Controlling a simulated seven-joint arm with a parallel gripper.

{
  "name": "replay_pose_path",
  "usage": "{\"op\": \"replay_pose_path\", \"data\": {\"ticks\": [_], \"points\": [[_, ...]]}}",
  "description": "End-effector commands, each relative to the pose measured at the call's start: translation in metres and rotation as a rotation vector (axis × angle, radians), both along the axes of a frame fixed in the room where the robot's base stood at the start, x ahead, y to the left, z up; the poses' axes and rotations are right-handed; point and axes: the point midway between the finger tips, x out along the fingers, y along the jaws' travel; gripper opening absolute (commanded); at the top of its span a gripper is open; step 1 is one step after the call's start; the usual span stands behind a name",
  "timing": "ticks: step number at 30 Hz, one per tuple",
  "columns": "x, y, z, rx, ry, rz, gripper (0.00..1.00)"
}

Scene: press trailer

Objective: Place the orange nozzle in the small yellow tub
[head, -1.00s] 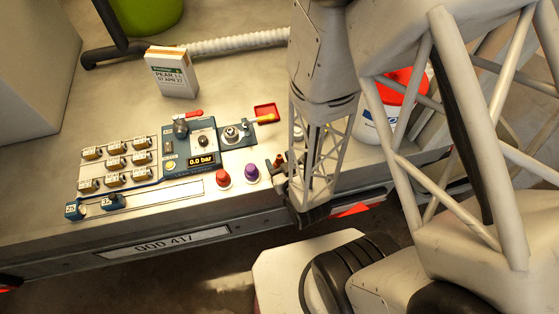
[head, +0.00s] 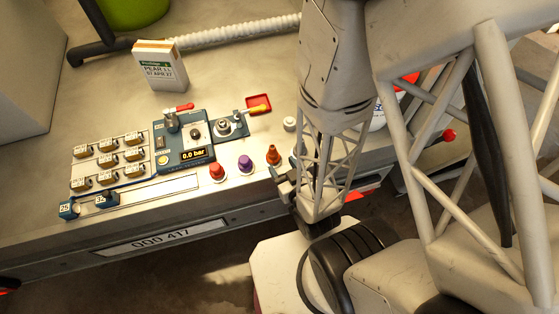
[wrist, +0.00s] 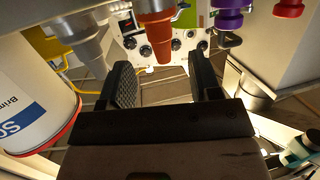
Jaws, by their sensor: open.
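The orange nozzle (head: 273,155) stands at the front edge of the worktop, right of a purple nozzle (head: 245,164) and a red one (head: 217,171). In the wrist view the orange nozzle (wrist: 155,38) hangs inverted beyond my fingers, roughly between them and apart from them. My gripper (wrist: 163,86) is open and empty. In the head view my gripper (head: 285,182) is just in front of the orange nozzle, partly hidden by my arm.
A grey nozzle (wrist: 86,45) is close beside the orange one in the wrist view. A white bucket (wrist: 30,110) stands on that side. A control panel (head: 185,145), red tray (head: 258,103) and white carton (head: 160,66) are on the worktop. Its back middle is clear.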

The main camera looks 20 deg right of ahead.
Motion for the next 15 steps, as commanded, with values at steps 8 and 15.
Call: {"op": "replay_pose_path", "data": {"ticks": [8,15], "points": [[-0.0059,-0.0011,0.0010,0.000,0.000,0.000,0.57],[-0.0057,-0.0010,0.0011,0.000,0.000,0.000,0.57]]}}
